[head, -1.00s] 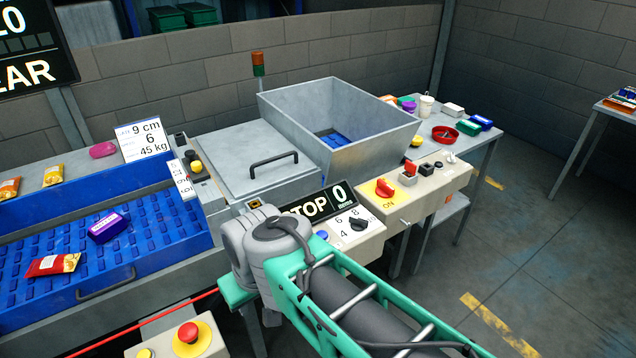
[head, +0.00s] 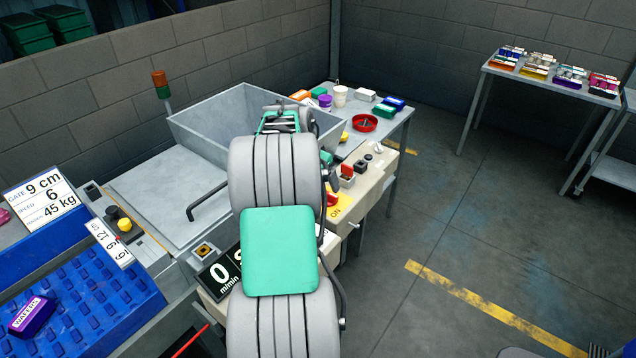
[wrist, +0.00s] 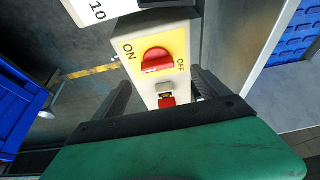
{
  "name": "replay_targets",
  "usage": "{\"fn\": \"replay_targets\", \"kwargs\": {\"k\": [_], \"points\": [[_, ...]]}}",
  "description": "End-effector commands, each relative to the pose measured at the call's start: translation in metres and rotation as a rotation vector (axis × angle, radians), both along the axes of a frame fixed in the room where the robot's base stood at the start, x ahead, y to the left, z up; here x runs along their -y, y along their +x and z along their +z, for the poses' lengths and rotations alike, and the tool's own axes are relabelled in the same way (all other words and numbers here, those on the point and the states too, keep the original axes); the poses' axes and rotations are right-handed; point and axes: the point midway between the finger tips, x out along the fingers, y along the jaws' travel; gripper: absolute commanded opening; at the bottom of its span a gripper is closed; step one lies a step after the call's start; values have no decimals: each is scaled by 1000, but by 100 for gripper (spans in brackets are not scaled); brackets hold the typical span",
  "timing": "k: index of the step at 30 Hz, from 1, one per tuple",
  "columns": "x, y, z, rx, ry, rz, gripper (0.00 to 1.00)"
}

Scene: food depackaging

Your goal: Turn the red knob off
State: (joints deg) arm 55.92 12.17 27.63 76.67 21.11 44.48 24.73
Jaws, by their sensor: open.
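The red knob (wrist: 157,62) sits on a yellow plate marked ON at the left and OFF at the right in the wrist view. Its raised grip lies roughly crosswise there; I cannot tell which mark it points to. In the head view the red knob (head: 332,199) shows partly beside my arm, on the pale control box (head: 378,175). My gripper (wrist: 162,82) is open and empty. Its two dark fingers point toward the panel, one on each side of the knob's line, with the knob ahead and apart from them. The head view hides the fingers behind my arm.
A red-covered switch (head: 347,170) stands beside the knob, with black buttons further along the box. The metal hopper (head: 200,125) is behind. A table (head: 398,116) with small containers stands beyond. The floor at the right is open.

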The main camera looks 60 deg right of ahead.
Motion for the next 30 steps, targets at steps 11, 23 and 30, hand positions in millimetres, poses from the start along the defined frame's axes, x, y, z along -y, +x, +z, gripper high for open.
{"fn": "replay_targets", "kwargs": {"k": [11,23,30], "points": [[30,-16,-57,-2,3,-25,85],[34,-14,-71,0,0,-18,84],[34,-13,-71,1,0,-17,64]]}}
